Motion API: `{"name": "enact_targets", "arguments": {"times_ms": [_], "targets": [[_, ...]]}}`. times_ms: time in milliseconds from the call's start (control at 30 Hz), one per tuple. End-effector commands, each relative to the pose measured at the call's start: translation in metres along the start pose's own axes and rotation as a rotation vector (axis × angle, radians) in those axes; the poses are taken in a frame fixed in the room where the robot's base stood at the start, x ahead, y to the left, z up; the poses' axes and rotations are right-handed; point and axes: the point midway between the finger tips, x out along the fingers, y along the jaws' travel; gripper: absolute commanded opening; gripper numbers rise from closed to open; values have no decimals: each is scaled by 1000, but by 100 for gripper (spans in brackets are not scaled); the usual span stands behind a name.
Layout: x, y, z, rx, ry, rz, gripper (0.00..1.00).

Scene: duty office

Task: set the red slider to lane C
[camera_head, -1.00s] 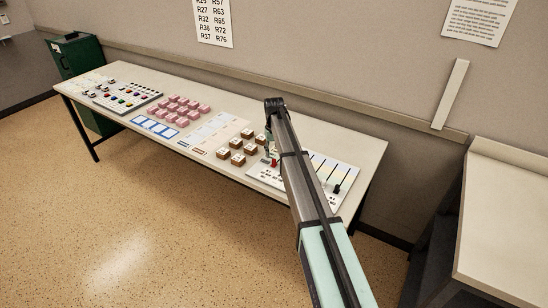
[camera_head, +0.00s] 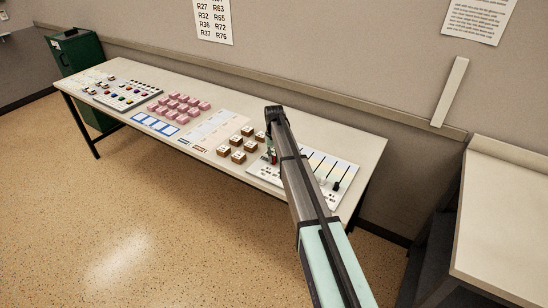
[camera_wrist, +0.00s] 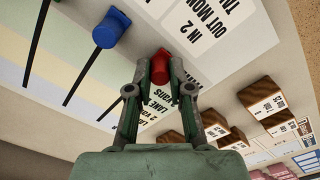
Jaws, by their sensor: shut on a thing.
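The same panel lies at the right end of the table in the head view (camera_head: 327,188). There my arm covers much of it, and the knob is mostly hidden by my gripper (camera_head: 271,155).
A blue knob (camera_wrist: 111,28) on a dark slot stands beside the red one. A black knob (camera_head: 336,185) sits at the panel's right. Brown blocks (camera_head: 238,157) stand close left of my gripper. Pink blocks (camera_head: 179,103) are farther left on the table (camera_head: 345,150).

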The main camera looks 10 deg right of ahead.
Motion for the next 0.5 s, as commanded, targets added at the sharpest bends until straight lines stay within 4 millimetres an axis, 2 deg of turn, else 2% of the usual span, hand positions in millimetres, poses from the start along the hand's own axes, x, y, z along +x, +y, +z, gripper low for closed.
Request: {"name": "enact_targets", "arguments": {"times_ms": [167, 500], "targets": [[1, 8, -10, 2, 0, 0, 0], [2, 63, -67, 2, 2, 1, 0]]}}
